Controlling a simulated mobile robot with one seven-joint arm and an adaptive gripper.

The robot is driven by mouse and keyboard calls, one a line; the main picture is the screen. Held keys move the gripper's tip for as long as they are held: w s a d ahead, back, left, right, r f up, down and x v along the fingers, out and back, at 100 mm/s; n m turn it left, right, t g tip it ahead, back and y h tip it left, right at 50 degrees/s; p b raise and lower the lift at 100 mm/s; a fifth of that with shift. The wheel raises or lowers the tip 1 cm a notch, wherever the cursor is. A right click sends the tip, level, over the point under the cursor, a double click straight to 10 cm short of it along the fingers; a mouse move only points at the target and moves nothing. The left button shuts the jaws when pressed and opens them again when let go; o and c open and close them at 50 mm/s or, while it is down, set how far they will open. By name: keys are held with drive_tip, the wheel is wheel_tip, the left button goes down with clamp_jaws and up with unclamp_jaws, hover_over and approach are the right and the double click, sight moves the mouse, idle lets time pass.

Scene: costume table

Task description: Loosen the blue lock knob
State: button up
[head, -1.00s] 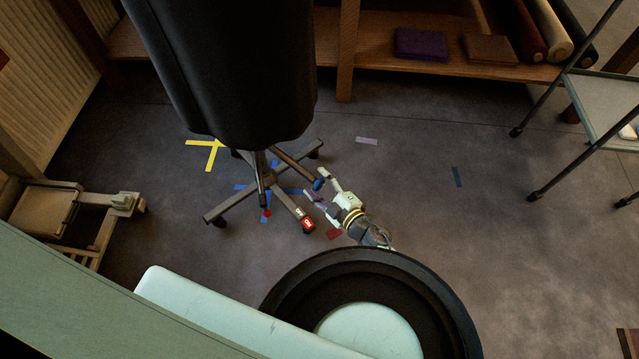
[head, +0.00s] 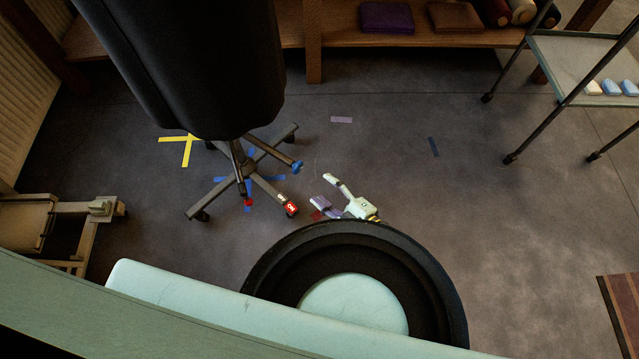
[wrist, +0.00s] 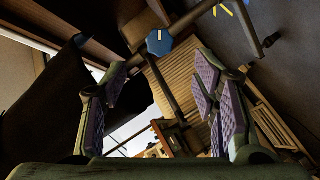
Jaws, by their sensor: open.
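The blue lock knob (head: 297,167) sits at the end of a dark leg of the wheeled stand (head: 233,175) under the black form. In the wrist view the knob (wrist: 159,42) is a blue faceted piece with a pale mark, above and beyond the gap between my fingers. My gripper (head: 322,190) is open and empty, low over the floor to the right of the knob and apart from it. Its two purple-padded fingers stand wide apart in the wrist view (wrist: 160,80). I cannot tell how far the knob is turned.
A red ON tag (head: 290,208) is on another leg, and a red knob (head: 248,201) sits lower on the stand. A trolley (head: 570,60) stands at the right and a wooden frame (head: 60,225) at the left. The floor right of my gripper is clear.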

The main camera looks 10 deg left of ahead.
sight(300, 169)
drive_tip(key=w+a+m+g+y+b, duration=0.1)
drive_tip(key=w+a+m, duration=0.1)
drive_tip(key=a, duration=0.1)
drive_tip(key=w+a+f+m+g+y+b, duration=0.1)
drive_tip(key=w+a+m+b, duration=0.1)
drive_tip(key=a+m, duration=0.1)
drive_tip(key=w+a+f+m+y+b, duration=0.1)
drive_tip(key=w+a+m+b, duration=0.1)
drive_tip(key=a+m, duration=0.1)
drive_tip(key=shift+w+a+g, duration=0.2)
drive_tip(key=shift+a+g, duration=0.2)
drive_tip(key=shift+a, duration=0.15)
idle(0.4)
drive_tip(key=shift+c, duration=0.5)
